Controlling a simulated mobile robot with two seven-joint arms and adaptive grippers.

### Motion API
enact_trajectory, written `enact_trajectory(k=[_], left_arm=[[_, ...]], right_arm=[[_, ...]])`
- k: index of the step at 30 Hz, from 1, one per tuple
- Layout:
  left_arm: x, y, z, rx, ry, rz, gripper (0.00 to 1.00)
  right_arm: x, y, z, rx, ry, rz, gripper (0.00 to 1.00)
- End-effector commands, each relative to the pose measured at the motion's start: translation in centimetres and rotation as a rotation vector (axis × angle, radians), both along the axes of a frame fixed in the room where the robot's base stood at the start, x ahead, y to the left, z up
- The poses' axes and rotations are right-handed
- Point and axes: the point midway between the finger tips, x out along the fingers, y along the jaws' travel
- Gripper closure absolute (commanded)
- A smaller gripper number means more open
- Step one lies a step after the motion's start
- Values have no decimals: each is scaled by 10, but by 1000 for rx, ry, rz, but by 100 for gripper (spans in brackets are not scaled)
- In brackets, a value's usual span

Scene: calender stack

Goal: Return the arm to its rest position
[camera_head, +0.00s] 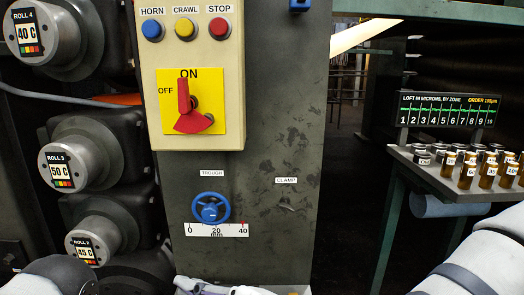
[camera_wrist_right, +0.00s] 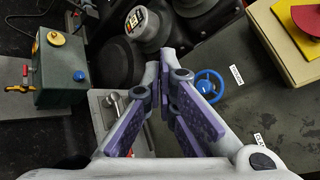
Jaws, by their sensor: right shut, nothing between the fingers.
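My right gripper (camera_wrist_right: 162,72) fills the middle of the right wrist view, with its purple-padded fingers brought together at the tips and nothing held. In the head view only a small pale part of the right gripper (camera_head: 215,289) shows at the bottom edge, below the blue trough handwheel (camera_head: 210,208). In the wrist view the handwheel (camera_wrist_right: 209,85) is right of the fingers, apart from them. Part of my right arm (camera_head: 475,270) shows at the lower right of the head view. A link at its lower left is mine; my left gripper is not in view.
A yellow ON/OFF panel with a red rotary switch (camera_head: 190,110) is on the grey column. Three roll housings, Roll 4 (camera_head: 45,38) uppermost, stand at left. A shelf of small labelled jars (camera_head: 487,177) is at right. The wrist view shows a green box (camera_wrist_right: 62,68) at left.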

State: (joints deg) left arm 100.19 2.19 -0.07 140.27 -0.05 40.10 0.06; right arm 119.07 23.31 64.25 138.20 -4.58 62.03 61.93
Motion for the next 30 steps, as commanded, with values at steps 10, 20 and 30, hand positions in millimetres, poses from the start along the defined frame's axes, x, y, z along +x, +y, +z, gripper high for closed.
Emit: enact_trajectory(k=[10, 20, 30], left_arm=[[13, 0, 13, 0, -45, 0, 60], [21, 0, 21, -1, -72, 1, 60], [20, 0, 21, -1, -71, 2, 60]], right_arm=[[-175, -120, -261, -896, 75, 641, 100], [-299, -298, -316, -1292, 139, 1297, 100], [-306, -311, -316, -1309, 145, 1348, 100]])
